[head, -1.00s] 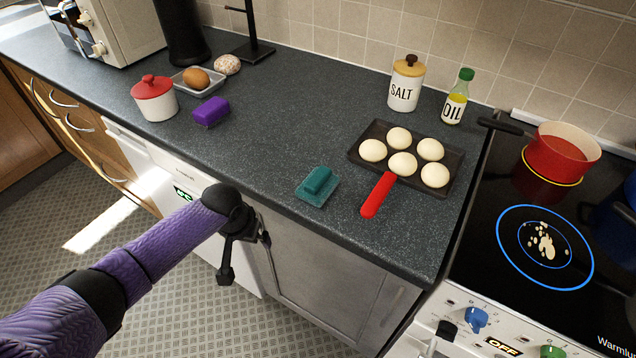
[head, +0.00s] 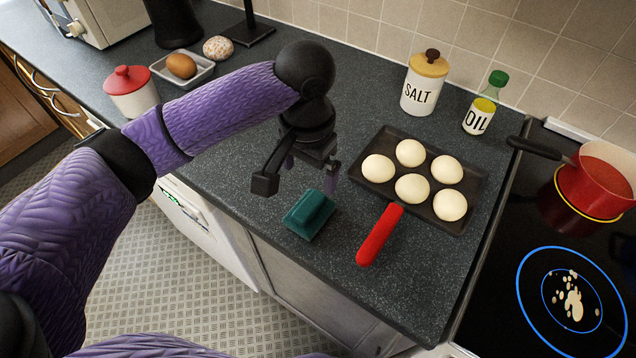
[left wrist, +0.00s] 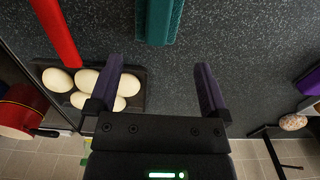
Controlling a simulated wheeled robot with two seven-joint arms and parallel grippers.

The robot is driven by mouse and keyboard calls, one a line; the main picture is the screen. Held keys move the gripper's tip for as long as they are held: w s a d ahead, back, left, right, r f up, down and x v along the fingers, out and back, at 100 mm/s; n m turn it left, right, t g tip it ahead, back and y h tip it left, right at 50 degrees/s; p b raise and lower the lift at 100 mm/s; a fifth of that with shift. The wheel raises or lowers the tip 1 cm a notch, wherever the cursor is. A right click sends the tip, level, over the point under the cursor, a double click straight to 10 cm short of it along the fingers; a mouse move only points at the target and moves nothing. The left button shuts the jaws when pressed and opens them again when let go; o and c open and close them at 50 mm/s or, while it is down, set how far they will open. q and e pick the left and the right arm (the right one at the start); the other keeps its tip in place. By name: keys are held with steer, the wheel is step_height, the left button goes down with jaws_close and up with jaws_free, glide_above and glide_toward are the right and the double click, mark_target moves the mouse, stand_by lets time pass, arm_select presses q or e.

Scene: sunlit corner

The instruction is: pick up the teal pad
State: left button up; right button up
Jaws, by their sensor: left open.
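The teal pad (head: 309,214), a flat base with a raised grip, lies on the dark countertop near its front edge, left of the red-handled pan. My left gripper (head: 299,180) is open and empty, pointing down just above and behind the pad, not touching it. In the left wrist view the pad (left wrist: 158,18) shows at the top edge, partly cut off, beyond the open fingers (left wrist: 158,68) and roughly between them sideways. My right gripper is out of view.
A black tray pan (head: 464,215) with several pale round pieces stands right of the pad, its red handle (head: 380,234) close by. A salt jar (head: 425,84) and oil bottle (head: 485,103) stand behind. The stove (head: 510,245) with a red pot (head: 594,180) is right.

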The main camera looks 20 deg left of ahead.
mark_target(309, 205)
arm_select(q)
steer(key=f+b, duration=0.1)
steer(key=f, duration=0.2)
steer(key=f+b, duration=0.1)
steer(key=f, duration=0.2)
steer(key=s+f+b, duration=0.1)
steer(key=f+b, duration=0.1)
steer(key=f, duration=0.2)
steer(key=shift+w+r, duration=0.1)
steer(key=shift+r, duration=0.05)
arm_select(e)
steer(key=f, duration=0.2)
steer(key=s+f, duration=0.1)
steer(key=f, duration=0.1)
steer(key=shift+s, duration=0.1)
arm_select(q)
steer(key=c, duration=0.9)
step_height(309, 205, up, 10)
steer(key=p, duration=0.4)
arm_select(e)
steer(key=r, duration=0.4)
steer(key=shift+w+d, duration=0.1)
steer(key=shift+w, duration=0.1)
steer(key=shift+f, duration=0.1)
